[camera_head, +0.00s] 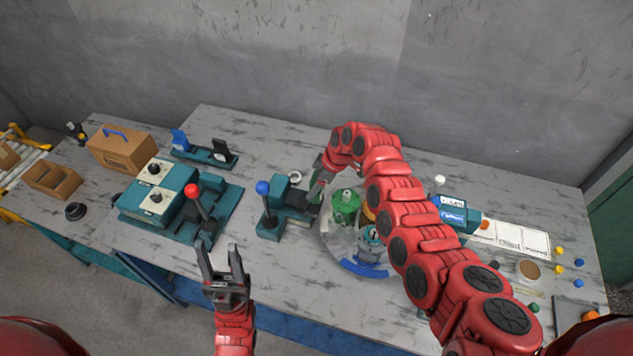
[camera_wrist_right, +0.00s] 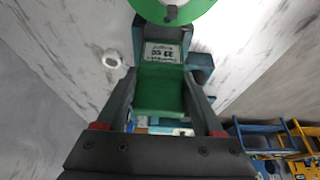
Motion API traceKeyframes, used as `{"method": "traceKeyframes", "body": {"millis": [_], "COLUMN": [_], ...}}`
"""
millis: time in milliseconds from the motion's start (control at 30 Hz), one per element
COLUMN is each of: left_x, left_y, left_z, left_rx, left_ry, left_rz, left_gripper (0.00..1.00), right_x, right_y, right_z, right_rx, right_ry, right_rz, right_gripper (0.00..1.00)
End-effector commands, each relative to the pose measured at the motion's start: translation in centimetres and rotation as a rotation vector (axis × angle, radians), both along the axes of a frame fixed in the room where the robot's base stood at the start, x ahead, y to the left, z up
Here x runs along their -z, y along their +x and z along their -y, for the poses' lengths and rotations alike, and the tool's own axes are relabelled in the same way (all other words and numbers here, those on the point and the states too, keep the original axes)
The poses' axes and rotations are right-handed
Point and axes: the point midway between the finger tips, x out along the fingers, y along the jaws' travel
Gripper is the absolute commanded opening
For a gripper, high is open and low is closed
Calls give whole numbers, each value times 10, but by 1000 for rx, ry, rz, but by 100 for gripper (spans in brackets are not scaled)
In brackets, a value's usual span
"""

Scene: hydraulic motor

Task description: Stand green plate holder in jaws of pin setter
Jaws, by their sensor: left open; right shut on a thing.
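In the right wrist view my right gripper (camera_wrist_right: 160,118) is shut on the green plate holder (camera_wrist_right: 160,92), which sits between its fingers. In the head view my right gripper (camera_head: 318,183) is at the right end of a teal device with a blue-knobbed lever (camera_head: 270,228), which appears to be the pin setter. The pin setter (camera_wrist_right: 200,58) shows behind the green piece in the wrist view. Whether the holder touches its jaws, I cannot tell; the gripper hides this in the head view. My left gripper (camera_head: 222,262) is open and empty over the table's front.
A round turntable (camera_head: 333,240) with a green part (camera_head: 345,207) and a blue part (camera_head: 365,262) stands right of the pin setter. A white ring (camera_head: 295,176) lies behind it. A teal machine with a red-knobbed lever (camera_head: 202,215) stands left. My right arm covers the table's middle right.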

Motion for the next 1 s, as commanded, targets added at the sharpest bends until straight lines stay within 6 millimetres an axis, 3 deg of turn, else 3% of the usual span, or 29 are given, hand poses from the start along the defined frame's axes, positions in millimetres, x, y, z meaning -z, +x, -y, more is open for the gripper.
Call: {"method": "traceKeyframes", "body": {"millis": [500,933,967,1000], "left_x": [32,35,35,35], "left_y": [0,0,0,0], "left_z": [0,0,0,0], "left_rx": [0,0,0,0], "left_ry": [0,0,0,0], "left_rz": [0,0,0,0], "left_gripper": [50,50,50,50], "right_x": [48,51,51,51], "right_y": [0,0,0,0], "right_z": [0,0,0,0], "right_rx": [0,1,1,1], "right_ry": [-1,-1,-1,-1], "right_rz": [-1,-2,-2,-2], "right_gripper": [3,3,74,82]}}
